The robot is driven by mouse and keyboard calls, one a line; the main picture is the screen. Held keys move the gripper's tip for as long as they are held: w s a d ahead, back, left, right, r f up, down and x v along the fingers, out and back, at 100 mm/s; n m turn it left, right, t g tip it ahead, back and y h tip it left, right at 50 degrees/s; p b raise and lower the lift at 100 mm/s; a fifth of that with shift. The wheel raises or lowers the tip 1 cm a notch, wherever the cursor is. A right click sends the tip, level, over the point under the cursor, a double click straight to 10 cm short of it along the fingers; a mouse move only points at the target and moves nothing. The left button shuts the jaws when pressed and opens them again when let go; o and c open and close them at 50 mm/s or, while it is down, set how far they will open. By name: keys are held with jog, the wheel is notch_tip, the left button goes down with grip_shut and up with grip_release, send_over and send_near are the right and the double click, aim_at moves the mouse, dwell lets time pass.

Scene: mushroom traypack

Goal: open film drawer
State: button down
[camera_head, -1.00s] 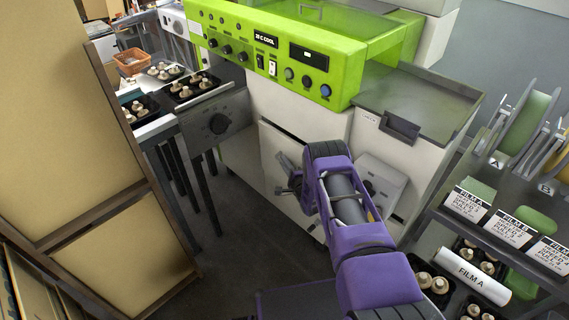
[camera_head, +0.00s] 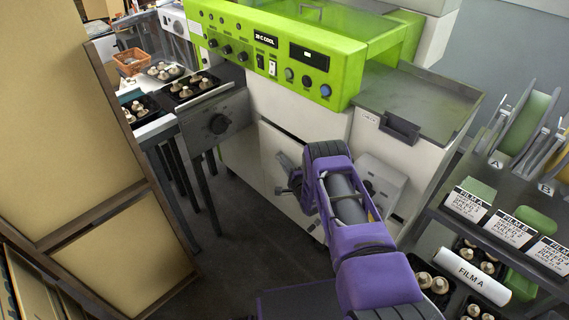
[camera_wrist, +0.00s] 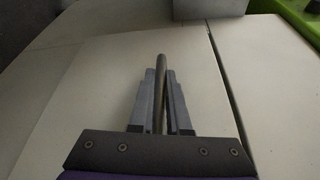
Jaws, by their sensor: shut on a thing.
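The film drawer is a pale front panel (camera_head: 272,150) low on the white machine body, under the green control panel. A dark gap shows along its top edge. My gripper (camera_head: 289,180) is at this front, partly hidden by my purple arm. In the wrist view, my gripper (camera_wrist: 161,85) is shut on a thin dark bar handle (camera_wrist: 160,64), which stands between the two grey fingers. The pale drawer front (camera_wrist: 90,90) fills the view behind them. A dark seam runs down to the right of the fingers. The drawer's inside is not visible.
A green control panel (camera_head: 270,55) tops the machine. A grey box (camera_head: 384,180) projects right of my arm. A rack with film rolls (camera_head: 530,125) stands at right. Cardboard-coloured panels (camera_head: 75,110) stand at left. Open dark floor (camera_head: 240,255) lies before the drawer.

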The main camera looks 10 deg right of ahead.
jog(key=shift+a, duration=0.1)
jog(key=s+a, duration=0.8)
jog(key=a, duration=0.3)
jog(key=s+a, duration=0.8)
jog(key=a, duration=0.3)
jog(key=shift+s+p, duration=0.15)
jog(key=shift+p, duration=0.2)
jog(key=shift+a, duration=0.1)
jog(key=c, duration=0.9)
grip_release()
jog(key=p+v, duration=0.2)
jog(key=v, duration=1.5)
jog(key=shift+s+f, duration=0.1)
jog(key=shift+s, duration=0.1)
